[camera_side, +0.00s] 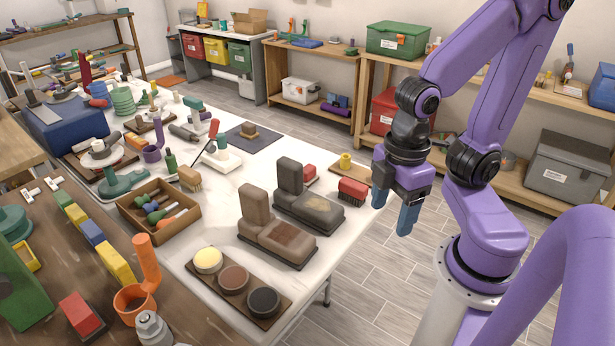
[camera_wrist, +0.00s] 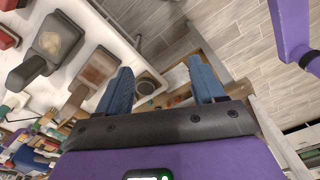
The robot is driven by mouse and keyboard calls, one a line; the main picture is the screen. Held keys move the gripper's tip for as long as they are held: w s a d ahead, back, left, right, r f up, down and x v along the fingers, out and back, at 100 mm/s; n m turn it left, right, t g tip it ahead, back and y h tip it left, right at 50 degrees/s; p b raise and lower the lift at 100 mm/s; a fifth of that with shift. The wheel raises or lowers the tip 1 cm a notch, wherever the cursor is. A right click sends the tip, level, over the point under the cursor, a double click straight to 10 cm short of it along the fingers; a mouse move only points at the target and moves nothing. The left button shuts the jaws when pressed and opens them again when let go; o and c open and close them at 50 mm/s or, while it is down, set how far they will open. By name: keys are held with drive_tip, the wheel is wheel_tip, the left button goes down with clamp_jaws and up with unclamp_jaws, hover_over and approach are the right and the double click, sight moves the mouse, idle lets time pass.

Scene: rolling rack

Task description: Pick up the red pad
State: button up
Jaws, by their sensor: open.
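No red thing is clearly marked as the pad. A red block (camera_side: 310,174) lies on the white table behind the dark grey upright form. A red-topped brush-like block (camera_side: 352,189) lies just right of it, near the table edge. Another red block (camera_side: 80,314) sits on the brown bench at front left. Red pieces show at the upper left of the wrist view (camera_wrist: 7,39), partly cut off. My gripper (camera_side: 393,208) is open and empty, beyond the table's right edge and apart from all of these. Its two blue fingers also show in the wrist view (camera_wrist: 160,67).
Two boot-shaped forms (camera_side: 278,238) stand on the white table (camera_side: 190,240). A tray (camera_side: 262,314) holds yellow, brown and black round pads. A wooden box (camera_side: 160,222) of tools and a small yellow piece (camera_side: 346,161) are nearby. Floor beneath my gripper is clear.

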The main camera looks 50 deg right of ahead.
drive_tip(key=w+d+m, duration=0.2)
drive_tip(key=w+m, duration=1.4)
drive_tip(key=w, duration=1)
drive_tip(key=m, duration=1.4)
hover_over(308, 168)
wheel_tip(308, 168, down, 8)
drive_tip(key=f, duration=1.1)
drive_tip(key=shift+a, duration=0.25)
drive_tip(key=shift+w+d+f, duration=0.1)
drive_tip(key=shift+d+f, duration=0.05)
drive_tip(key=shift+f, duration=1.2)
drive_tip(key=shift+d+f, duration=0.15)
drive_tip(key=shift+f, duration=1.15)
drive_tip(key=c, duration=1.2)
drive_tip(key=shift+r, duration=0.8)
drive_tip(key=s+a+r, duration=0.1)
drive_tip(key=s+r, duration=0.2)
drive_tip(key=s, duration=0.1)
drive_tip(key=s+a+r, duration=0.2)
drive_tip(key=s+r, duration=0.2)
drive_tip(key=s+a+r, duration=0.2)
drive_tip(key=s+r, duration=0.2)
drive_tip(key=s, duration=0.1)
drive_tip(key=shift+a+r, duration=0.1)
drive_tip(key=shift+r, duration=0.15)
